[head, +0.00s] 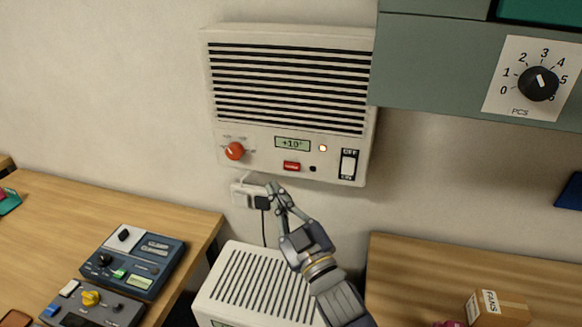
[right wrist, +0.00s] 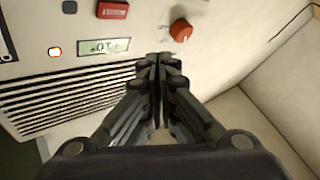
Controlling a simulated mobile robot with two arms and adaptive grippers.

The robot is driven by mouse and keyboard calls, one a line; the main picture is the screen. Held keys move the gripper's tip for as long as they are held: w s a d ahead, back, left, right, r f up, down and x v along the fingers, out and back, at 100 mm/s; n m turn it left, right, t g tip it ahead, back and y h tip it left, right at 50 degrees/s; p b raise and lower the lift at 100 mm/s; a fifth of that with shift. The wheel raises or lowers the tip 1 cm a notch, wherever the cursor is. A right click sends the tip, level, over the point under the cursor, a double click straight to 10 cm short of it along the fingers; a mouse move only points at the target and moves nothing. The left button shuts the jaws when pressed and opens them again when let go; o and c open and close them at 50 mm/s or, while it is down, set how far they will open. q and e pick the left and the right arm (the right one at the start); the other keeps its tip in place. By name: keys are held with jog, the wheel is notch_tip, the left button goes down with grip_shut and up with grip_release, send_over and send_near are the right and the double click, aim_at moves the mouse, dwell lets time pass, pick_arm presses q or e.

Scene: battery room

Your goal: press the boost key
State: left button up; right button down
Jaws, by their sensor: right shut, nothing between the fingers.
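A white wall heater unit (head: 290,100) with black slats has a control strip along its bottom. A small red key (head: 291,166) with unreadable lettering, likely the boost key, sits below the display. It also shows in the right wrist view (right wrist: 112,10) at the top. My right gripper (head: 275,189) is shut and empty, below and slightly left of the red key in the head view. In the right wrist view its closed fingertips (right wrist: 158,62) lie between the display and the red dial, apart from the key. My left gripper is not in view.
Beside the key are a display (head: 292,144) reading about +10°, a lit lamp (head: 323,148), a red dial (head: 234,151) and an OFF/ON rocker (head: 348,165). A socket with black plug (head: 262,203) is below. A grey-green cabinet (head: 430,60) juts out at upper right.

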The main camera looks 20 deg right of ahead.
aim_at(292, 166)
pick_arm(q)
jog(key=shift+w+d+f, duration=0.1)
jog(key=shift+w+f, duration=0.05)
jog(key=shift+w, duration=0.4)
pick_arm(e)
jog(key=w+d, duration=0.1)
jog(key=w, duration=0.1)
jog(key=w+d, duration=0.3)
jog(key=shift+w+r, duration=0.1)
jog(key=shift+w, duration=0.2)
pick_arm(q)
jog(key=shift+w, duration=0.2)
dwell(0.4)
pick_arm(e)
jog(key=shift+w+d, duration=0.1)
jog(key=shift+w, duration=0.05)
jog(key=shift+w+d, duration=0.15)
jog(key=shift+w, duration=0.1)
jog(key=shift+w+d, duration=0.2)
jog(key=shift+w, duration=0.05)
dwell(0.8)
jog(key=shift+s, duration=0.1)
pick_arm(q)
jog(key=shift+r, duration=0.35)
pick_arm(e)
jog(key=shift+s+a, duration=0.45)
jog(key=shift+s, duration=0.15)
